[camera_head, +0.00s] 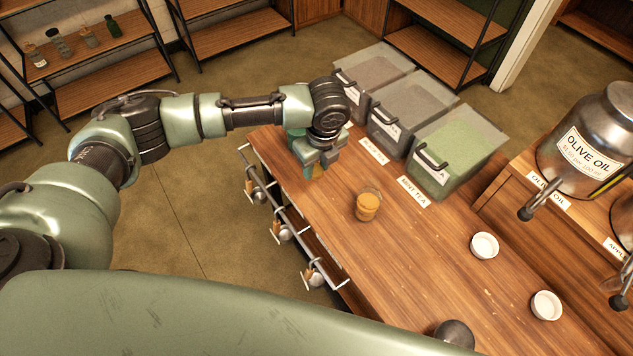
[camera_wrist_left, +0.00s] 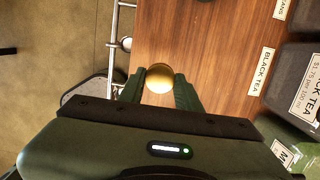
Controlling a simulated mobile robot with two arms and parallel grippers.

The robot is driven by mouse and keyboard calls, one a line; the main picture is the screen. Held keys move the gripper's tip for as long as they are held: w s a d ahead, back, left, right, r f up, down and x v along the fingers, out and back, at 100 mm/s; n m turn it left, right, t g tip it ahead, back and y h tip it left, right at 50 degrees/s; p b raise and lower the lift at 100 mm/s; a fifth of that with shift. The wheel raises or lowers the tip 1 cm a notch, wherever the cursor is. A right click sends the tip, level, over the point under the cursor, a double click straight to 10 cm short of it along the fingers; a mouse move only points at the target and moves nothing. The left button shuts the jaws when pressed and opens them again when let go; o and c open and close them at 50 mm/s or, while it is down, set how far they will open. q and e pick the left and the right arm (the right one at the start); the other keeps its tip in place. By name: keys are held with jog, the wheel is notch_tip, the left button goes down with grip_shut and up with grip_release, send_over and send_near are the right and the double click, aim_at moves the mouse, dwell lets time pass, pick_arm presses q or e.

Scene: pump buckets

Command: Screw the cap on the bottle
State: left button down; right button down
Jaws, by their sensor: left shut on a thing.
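A small gold cap (camera_wrist_left: 160,77) shows between the fingers of my left gripper (camera_wrist_left: 160,92) in the left wrist view. My left gripper is shut on the cap, and in the head view the gripper (camera_head: 317,170) is over the left edge area of the wooden counter. A glass jar with amber contents (camera_head: 367,206), likely the bottle, stands upright on the counter, to the right of the gripper and nearer the camera. I cannot clearly see whether its top is open. The jar is not seen in the wrist view. My right gripper is not in view.
Several clear bins, one a green tea bin (camera_head: 455,150), line the far side of the counter (camera_head: 425,260). Two white dishes (camera_head: 485,245) (camera_head: 546,305) sit at the right. An olive oil tank (camera_head: 590,150) stands behind them. A rail with hanging scoops (camera_head: 284,233) runs along the left edge.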

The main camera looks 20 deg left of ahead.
aim_at(317, 171)
pick_arm(q)
notch_tip(317, 171, up, 10)
jog(key=b, duration=0.1)
jog(key=shift+f, duration=0.15)
